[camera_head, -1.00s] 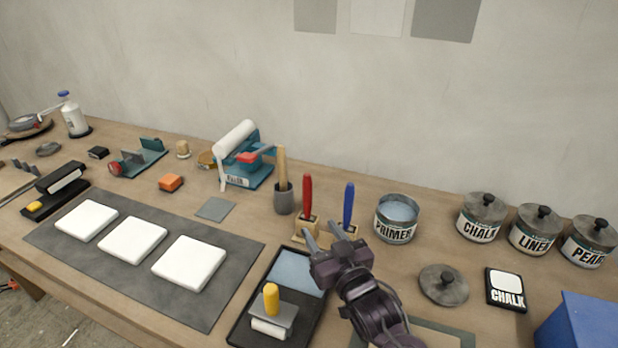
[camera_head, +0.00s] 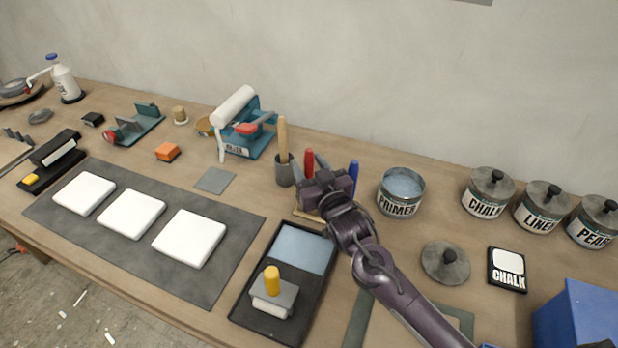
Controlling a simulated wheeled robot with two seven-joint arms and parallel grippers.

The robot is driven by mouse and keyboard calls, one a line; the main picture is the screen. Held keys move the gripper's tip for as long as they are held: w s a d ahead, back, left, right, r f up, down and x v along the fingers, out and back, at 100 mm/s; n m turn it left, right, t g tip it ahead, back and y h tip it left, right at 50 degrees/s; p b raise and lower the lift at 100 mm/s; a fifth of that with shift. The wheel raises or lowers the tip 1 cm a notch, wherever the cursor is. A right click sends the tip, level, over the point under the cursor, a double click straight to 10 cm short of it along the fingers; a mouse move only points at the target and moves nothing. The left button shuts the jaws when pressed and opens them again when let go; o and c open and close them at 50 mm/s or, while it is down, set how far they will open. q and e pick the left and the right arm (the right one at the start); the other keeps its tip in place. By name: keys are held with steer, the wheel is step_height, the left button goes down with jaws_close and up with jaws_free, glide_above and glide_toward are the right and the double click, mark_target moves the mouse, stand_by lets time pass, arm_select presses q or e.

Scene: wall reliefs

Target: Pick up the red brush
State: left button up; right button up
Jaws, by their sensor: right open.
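The red brush (camera_head: 309,161) stands upright in the middle of the bench, and only the upper part of its red handle shows. My right gripper (camera_head: 320,172) is open right at the red handle and hides its lower part. I cannot tell whether a finger touches it. A blue-handled brush (camera_head: 353,174) stands just to the right, partly hidden behind the gripper. The stand under the brushes (camera_head: 308,215) is mostly covered by my arm. My left gripper is not in view.
A grey cup (camera_head: 284,172) with a wooden handle stands close left of the red brush. An open primer tin (camera_head: 400,193) stands to the right. A black tray (camera_head: 270,312) with a yellow-handled tool lies in front. Lidded tins (camera_head: 488,195) stand farther right.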

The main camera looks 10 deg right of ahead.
steer(key=shift+w, duration=0.1)
jaws_close()
steer(key=shift+r, duration=0.15)
